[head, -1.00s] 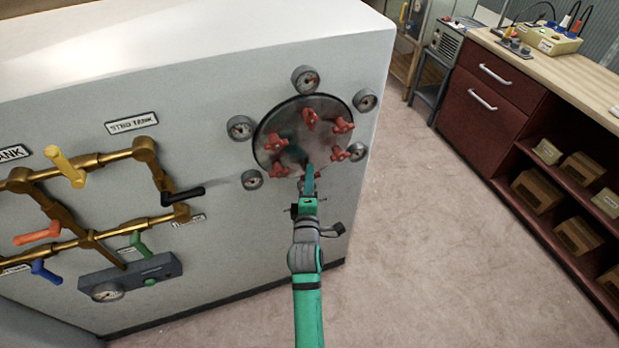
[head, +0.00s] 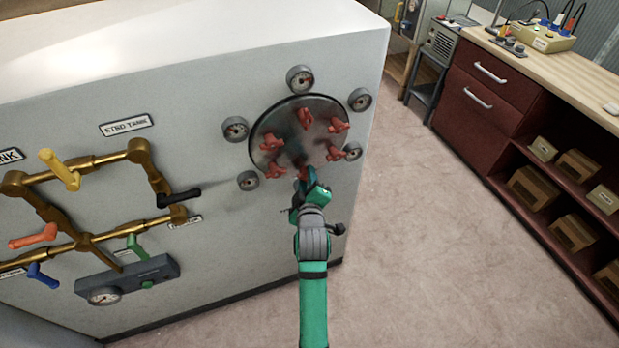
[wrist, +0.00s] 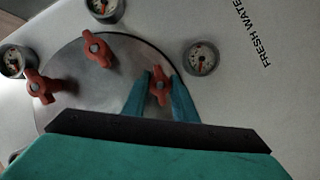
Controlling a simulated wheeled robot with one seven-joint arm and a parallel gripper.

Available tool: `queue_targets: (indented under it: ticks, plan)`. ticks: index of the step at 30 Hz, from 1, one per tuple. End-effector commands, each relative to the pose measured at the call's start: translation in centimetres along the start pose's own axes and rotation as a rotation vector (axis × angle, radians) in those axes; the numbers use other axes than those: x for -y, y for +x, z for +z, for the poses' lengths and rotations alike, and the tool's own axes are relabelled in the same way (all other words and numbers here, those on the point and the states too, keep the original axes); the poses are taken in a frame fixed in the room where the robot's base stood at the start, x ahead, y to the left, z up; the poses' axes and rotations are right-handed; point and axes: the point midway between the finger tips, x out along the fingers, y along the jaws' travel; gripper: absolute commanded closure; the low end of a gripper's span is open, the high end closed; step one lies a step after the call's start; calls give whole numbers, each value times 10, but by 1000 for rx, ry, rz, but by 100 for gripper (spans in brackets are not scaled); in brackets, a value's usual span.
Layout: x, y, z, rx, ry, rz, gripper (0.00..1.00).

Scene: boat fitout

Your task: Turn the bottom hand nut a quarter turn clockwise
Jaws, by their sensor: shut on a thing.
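The bottom hand nut (wrist: 159,87) is a red winged nut near the edge of a round metal plate (wrist: 62,106). In the head view the plate (head: 284,118) is fixed to a pale panel, and the bottom nut (head: 302,174) is mostly hidden by my gripper (head: 308,180). In the wrist view my gripper (wrist: 160,88) is shut on that nut, with one teal finger on each side. Several other red nuts sit around the plate, among them one at its top (head: 305,117) and one at its lower left (head: 274,171).
Several gauges ring the plate, including one at the lower left (head: 248,181) and one at the right (head: 352,151). Brass pipes (head: 110,222) with coloured levers stand out from the panel at the left. Open floor (head: 420,250) lies to the right, before a red cabinet (head: 492,95).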

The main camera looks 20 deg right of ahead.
Motion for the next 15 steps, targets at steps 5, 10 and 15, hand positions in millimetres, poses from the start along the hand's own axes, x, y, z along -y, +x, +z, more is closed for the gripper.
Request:
queue_targets:
  ticks: [5, 10, 15]
  plan:
    - [1, 0, 0, -1, -1, -1, 98]
    - [0, 0, 2, 1, -1, 0, 98]
    - [0, 0, 3, 3, -1, 0, 98]
